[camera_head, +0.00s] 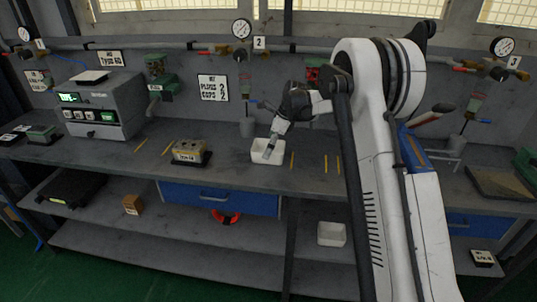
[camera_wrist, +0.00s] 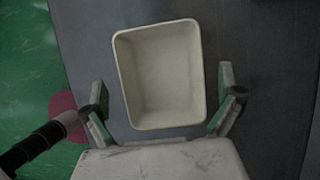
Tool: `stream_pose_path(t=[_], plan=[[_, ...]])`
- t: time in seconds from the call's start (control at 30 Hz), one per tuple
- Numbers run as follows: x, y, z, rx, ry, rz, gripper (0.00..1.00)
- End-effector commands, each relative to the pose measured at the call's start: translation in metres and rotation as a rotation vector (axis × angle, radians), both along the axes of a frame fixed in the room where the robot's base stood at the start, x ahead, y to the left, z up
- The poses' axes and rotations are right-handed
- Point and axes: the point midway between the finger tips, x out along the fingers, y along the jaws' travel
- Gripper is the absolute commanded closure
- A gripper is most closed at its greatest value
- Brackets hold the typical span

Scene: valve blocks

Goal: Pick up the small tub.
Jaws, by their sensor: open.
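A small white tub (camera_head: 258,156) sits on the workbench, right of the yellow-topped block. My gripper (camera_head: 269,150) is just above it and hides part of it. In the wrist view an empty, off-white tub (camera_wrist: 160,75) with rounded corners lies ahead of my gripper (camera_wrist: 162,85). The two fingers are spread wide, one on each side of the tub's near end. Whether the fingers touch its walls cannot be told. A second white tub (camera_head: 331,234) stands on the lower shelf.
The yellow-topped block (camera_head: 188,152) stands on a dark base left of the tub. Yellow strips (camera_head: 326,164) mark the bench to the right. A grey instrument box (camera_head: 100,105) stands at the back left. Pipes with gauges run along the back wall.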

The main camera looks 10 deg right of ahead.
Motion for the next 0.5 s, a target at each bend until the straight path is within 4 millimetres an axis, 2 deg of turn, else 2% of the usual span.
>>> stream_pose_path(t=[0.27,0.5], plan=[[0.007,0.013,-0.033,0.0,0.0,0.001,0.0],[0.008,0.014,-0.037,0.0,0.0,0.001,0.0]])
